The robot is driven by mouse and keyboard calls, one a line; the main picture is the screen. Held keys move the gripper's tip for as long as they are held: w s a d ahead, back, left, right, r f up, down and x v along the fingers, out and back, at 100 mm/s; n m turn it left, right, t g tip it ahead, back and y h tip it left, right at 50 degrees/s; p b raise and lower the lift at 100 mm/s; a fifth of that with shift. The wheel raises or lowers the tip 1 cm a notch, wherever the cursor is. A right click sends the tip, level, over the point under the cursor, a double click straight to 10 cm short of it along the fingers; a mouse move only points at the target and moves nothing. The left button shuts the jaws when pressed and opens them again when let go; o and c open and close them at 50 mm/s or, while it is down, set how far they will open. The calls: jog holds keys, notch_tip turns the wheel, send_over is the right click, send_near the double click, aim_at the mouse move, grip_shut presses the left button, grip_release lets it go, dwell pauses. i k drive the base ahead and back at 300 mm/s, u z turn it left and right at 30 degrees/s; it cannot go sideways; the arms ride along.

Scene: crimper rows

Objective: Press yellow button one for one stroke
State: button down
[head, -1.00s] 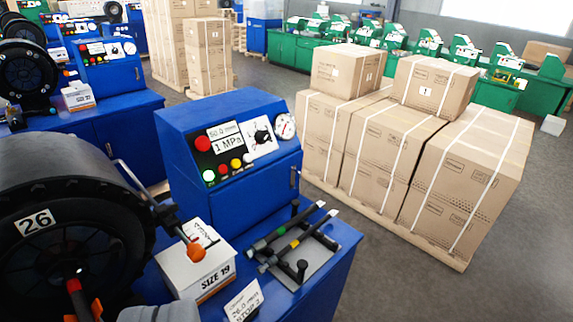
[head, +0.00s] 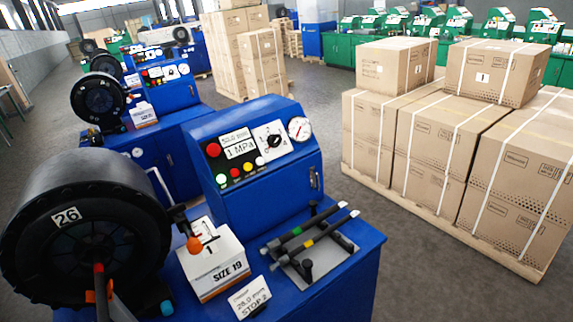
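The nearest blue control box (head: 270,186) stands on a blue bench beside a black crimper head (head: 75,235) labelled 26. Its sloped panel carries a small yellow button (head: 248,167) in a row of small buttons. A lit green-white button (head: 222,181) and a red button (head: 235,173) lie to its left, and a white button (head: 260,161) to its right. A larger red button (head: 213,150) is at the panel's upper left. The display reads 1 MPa. I cannot make out my gripper in the head view, and nothing visibly touches the buttons.
Strapped cartons (head: 440,150) stand to the right, with grey floor between.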

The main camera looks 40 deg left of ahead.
aim_at(248, 167)
jog(key=z, duration=0.1)
jog(key=i, duration=1.6)
jog(key=u, duration=2.1)
jog(key=k, duration=0.9)
jog(key=u, duration=0.1)
jog(key=i, duration=0.1)
jog(key=u, duration=0.1)
